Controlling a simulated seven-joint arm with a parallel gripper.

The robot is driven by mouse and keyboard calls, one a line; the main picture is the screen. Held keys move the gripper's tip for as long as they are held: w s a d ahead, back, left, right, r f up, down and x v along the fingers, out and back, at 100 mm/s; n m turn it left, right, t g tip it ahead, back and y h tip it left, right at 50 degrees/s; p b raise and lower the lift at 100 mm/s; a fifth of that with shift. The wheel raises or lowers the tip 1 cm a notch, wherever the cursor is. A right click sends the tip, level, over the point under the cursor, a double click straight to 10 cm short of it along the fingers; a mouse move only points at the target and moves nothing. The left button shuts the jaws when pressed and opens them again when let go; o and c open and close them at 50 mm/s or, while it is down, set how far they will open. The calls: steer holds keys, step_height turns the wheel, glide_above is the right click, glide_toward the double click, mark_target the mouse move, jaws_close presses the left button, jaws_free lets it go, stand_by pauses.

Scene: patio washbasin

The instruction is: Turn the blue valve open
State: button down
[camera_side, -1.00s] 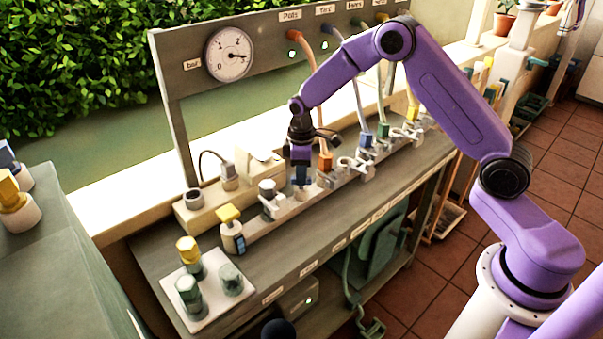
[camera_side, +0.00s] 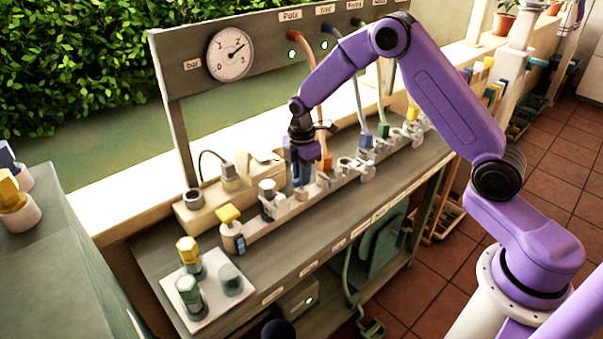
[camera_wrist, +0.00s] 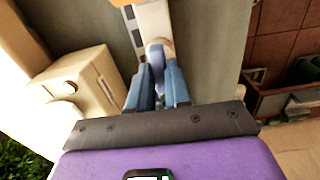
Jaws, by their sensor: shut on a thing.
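My gripper (camera_side: 301,181) points down at the row of fittings on the bench, and its blue fingers are near the white manifold. In the wrist view its two fingers (camera_wrist: 158,72) are closed on a pale blue handle, the blue valve (camera_wrist: 156,52), which lies between the fingertips. In the side view the fingers hide most of this valve, so its exact angle is unclear there. The round gauge (camera_side: 229,54) on the grey back panel has its needle pointing to the upper right.
Yellow-capped fitting (camera_side: 230,217) and grey-capped fitting (camera_side: 267,188) stand left of my gripper. Orange hose (camera_side: 322,130) and other hoses run close on the right. A white tray (camera_side: 212,315) with capped posts sits at the bench's front left.

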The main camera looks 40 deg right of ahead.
stand_by(0.6)
steer(key=c, duration=1.1)
jaws_free()
steer(key=shift+o, duration=0.2)
step_height(320, 180, up, 18)
steer(key=shift+f, duration=0.25)
steer(key=shift+a, duration=0.1)
